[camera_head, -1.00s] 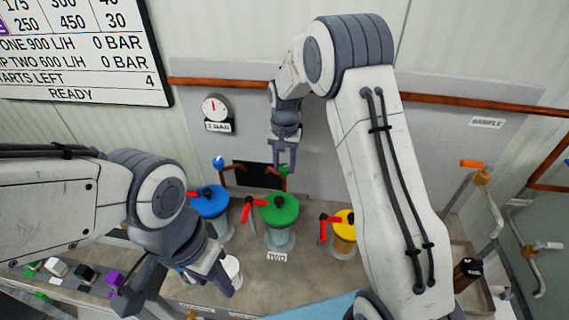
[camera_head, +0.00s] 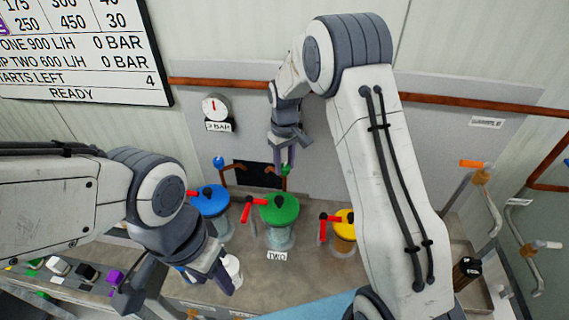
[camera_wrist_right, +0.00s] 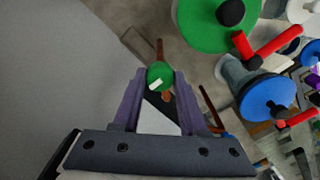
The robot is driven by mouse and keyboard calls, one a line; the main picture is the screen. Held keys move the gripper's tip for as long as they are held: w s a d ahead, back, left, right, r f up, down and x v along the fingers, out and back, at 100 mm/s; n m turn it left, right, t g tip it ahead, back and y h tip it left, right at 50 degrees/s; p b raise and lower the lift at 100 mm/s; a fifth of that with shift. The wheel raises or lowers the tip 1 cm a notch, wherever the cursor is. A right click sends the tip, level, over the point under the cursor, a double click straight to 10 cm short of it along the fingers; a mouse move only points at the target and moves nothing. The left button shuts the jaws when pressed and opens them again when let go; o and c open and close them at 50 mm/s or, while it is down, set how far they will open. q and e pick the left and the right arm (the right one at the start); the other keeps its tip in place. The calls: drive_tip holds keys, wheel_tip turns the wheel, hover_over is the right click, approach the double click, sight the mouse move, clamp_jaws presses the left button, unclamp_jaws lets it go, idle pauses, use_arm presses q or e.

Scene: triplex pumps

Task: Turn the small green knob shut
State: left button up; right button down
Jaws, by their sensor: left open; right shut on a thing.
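The small green knob (camera_wrist_right: 160,75) sits between the two purple fingers of my right gripper (camera_wrist_right: 158,82) in the right wrist view, with a short white mark on its face. My right gripper is shut on it. In the head view the small green knob (camera_head: 286,170) shows just below the right fingertips (camera_head: 286,160), at the right end of the copper pipework by a dark opening. My left gripper (camera_head: 226,283) is open at the lower left, close to a white cup (camera_head: 233,268). I cannot tell if they touch.
Blue (camera_head: 210,201), large green (camera_head: 279,209) and yellow (camera_head: 344,225) topped pumps with red handles stand below the knob. A gauge (camera_head: 215,107) hangs at left. A small blue knob (camera_head: 218,161) is left of the opening. Pipes with an orange handle (camera_head: 472,164) stand at right.

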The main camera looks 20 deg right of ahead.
sight(285, 166)
drive_tip(key=shift+r+n, duration=0.1)
drive_tip(key=shift+n, duration=0.3)
drive_tip(key=shift+c, duration=2.2)
unclamp_jaws()
wheel_tip(285, 166, up, 10)
drive_tip(key=b, duration=0.2)
drive_tip(key=shift+r, duration=0.2)
drive_tip(key=s+a+r+n, duration=0.1)
drive_tip(key=s+a, duration=0.4)
drive_tip(key=s, duration=0.3)
drive_tip(key=s+a+r+n, duration=0.1)
drive_tip(key=s+a+r, duration=0.1)
drive_tip(key=s+a, duration=0.5)
drive_tip(key=s+f, duration=0.2)
drive_tip(key=s, duration=0.7)
drive_tip(key=s+d+f+y, duration=0.1)
drive_tip(key=s, duration=0.8)
drive_tip(key=shift+s+f+n, duration=0.25)
drive_tip(key=shift+f+n, duration=0.05)
drive_tip(key=shift+f, duration=0.05)
